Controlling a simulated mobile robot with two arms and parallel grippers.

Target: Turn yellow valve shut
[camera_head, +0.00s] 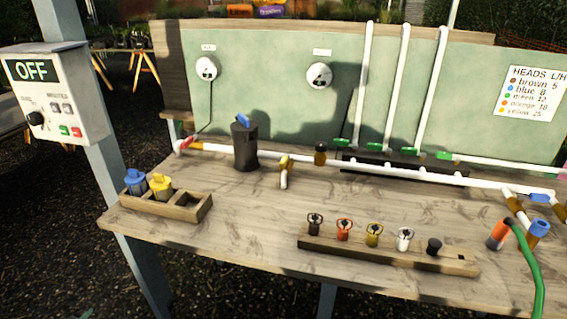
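A small yellow valve handle (284,162) sits on the white pipe (335,171) that runs across the wooden bench, at a short branch pointing towards the front. It is right of the dark cylindrical filter (244,148) with a blue handle on top. The yellow handle is too small to tell clearly whether it lies along or across its branch. Neither of my grippers is in view, and nothing touches the valve.
A wooden tray (205,214) holds a blue and a yellow container at left. A rack (335,252) with several sprinkler heads stands at the front. Green-handled valves (374,147) join upright pipes behind. A control box (52,90) reads OFF. Bare bench (235,224) lies before the valve.

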